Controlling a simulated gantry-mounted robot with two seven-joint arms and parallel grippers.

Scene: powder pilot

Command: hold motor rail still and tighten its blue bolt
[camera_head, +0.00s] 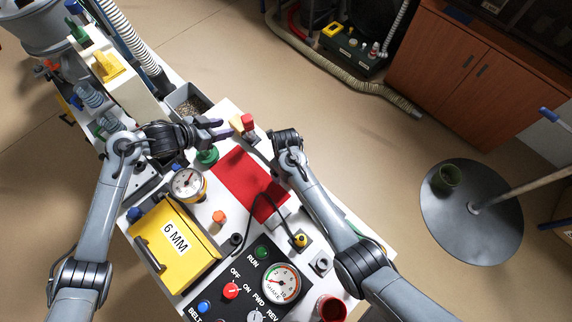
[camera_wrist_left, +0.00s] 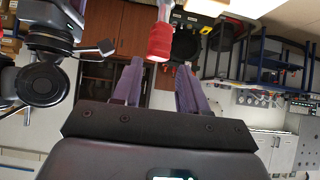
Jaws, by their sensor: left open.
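My left gripper (camera_head: 222,129) is open and empty above the far part of the bench, its fingers pointing right. A red-capped piece (camera_head: 247,121) stands just beyond its fingertips. In the left wrist view a red knob or handle on a metal shaft (camera_wrist_left: 159,42) shows near the spread fingers (camera_wrist_left: 155,85), with no clear contact. My right gripper (camera_head: 285,136) is at the bench's right edge by the red mat; its fingers are hidden. A small blue part (camera_head: 135,214) sits left of the yellow box. I cannot tell which part is the motor rail or its blue bolt.
The bench carries a red mat (camera_head: 243,178), a round gauge (camera_head: 188,184), a yellow "6 MM" box (camera_head: 197,238) and a black control panel (camera_head: 262,262). A grey bin (camera_head: 190,98) lies beyond my left gripper.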

